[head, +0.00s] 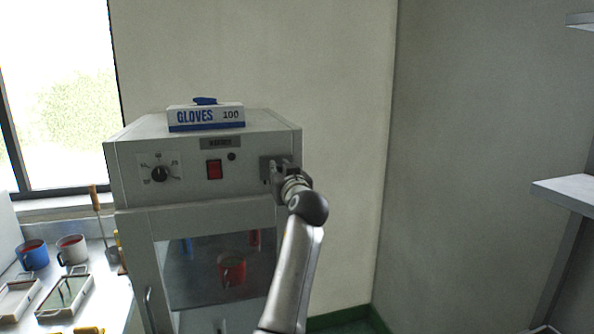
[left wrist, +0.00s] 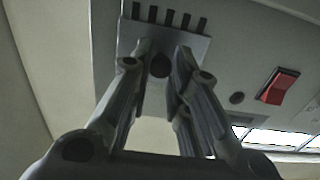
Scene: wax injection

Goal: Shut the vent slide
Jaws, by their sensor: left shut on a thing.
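The vent slide is a small grey plate on the upper right of the warmer's front. In the head view the plate (head: 265,167) is mostly hidden behind my left gripper (head: 284,172). In the left wrist view the plate (left wrist: 194,42) shows a row of several dark slots along its edge. A dark round knob (left wrist: 160,66) shows between the fingers of my left gripper (left wrist: 162,50). The fingers are shut on the slide's knob, with their tips at the plate. The exact contact is partly hidden. My right gripper is in neither view.
The white warmer (head: 132,190) has a dial (head: 160,174) and a red switch (head: 214,169). A gloves box (head: 206,116) lies on top. A red mug (head: 232,269) shows behind its glass. Mugs and trays stand on the left bench. A shelf (head: 570,192) juts out at right.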

